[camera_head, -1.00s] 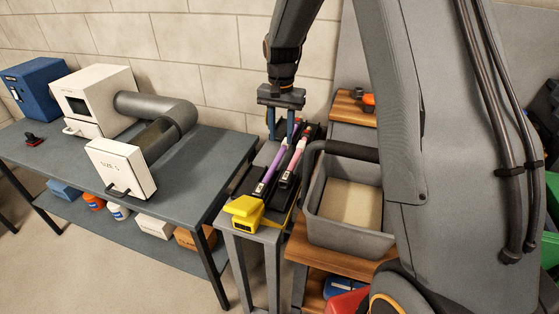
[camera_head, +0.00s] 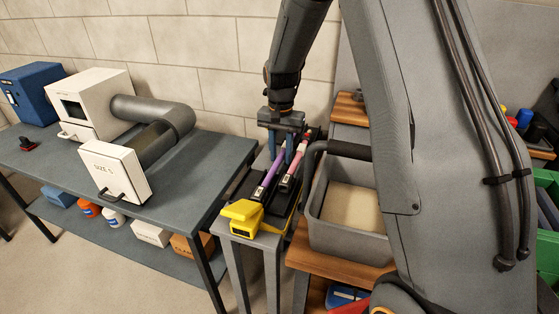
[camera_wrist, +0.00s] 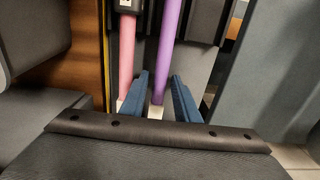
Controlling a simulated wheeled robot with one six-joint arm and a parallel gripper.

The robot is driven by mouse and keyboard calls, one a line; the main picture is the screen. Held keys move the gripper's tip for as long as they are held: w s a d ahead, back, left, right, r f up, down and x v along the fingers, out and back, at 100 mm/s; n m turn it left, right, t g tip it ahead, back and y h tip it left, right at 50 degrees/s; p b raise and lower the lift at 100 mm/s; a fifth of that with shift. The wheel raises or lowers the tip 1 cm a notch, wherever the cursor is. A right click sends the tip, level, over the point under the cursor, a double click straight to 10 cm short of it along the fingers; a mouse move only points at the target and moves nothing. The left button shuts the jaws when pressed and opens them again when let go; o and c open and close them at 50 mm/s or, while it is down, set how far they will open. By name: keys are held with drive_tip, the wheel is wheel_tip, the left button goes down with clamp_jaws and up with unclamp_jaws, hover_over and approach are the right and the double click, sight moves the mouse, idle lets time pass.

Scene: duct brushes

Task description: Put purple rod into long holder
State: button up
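The purple rod (camera_head: 267,174) lies lengthwise in a dark rack with a yellow front (camera_head: 243,212), beside a pink rod (camera_head: 297,163). My gripper (camera_head: 281,155) points down over the rods' far part. In the wrist view, the purple rod (camera_wrist: 169,45) runs between the two blue fingers of my gripper (camera_wrist: 162,80). Gaps show beside it, so the gripper looks open around or just above it; contact is unclear. The pink rod (camera_wrist: 126,50) is outside the left finger. I cannot tell which thing is the long holder.
A grey bin (camera_head: 318,222) stands close to the right of the rack on a wooden shelf. A dark table (camera_head: 190,172) on the left bears a white box with a grey duct (camera_head: 165,112) and a box labelled as a size (camera_head: 120,170). A block wall is behind.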

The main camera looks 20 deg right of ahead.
sight(281, 154)
clamp_jaws()
drive_tip(key=shift+r+p, duration=2)
drive_tip(key=shift+r, duration=1.05)
drive_tip(key=s+n, duration=0.1)
drive_tip(key=s+r+n, duration=0.1)
drive_tip(key=s, duration=0.1)
drive_tip(key=s+r+n, duration=0.1)
drive_tip(key=s, duration=0.1)
drive_tip(key=shift+s+d, duration=0.1)
drive_tip(key=shift+s, duration=0.05)
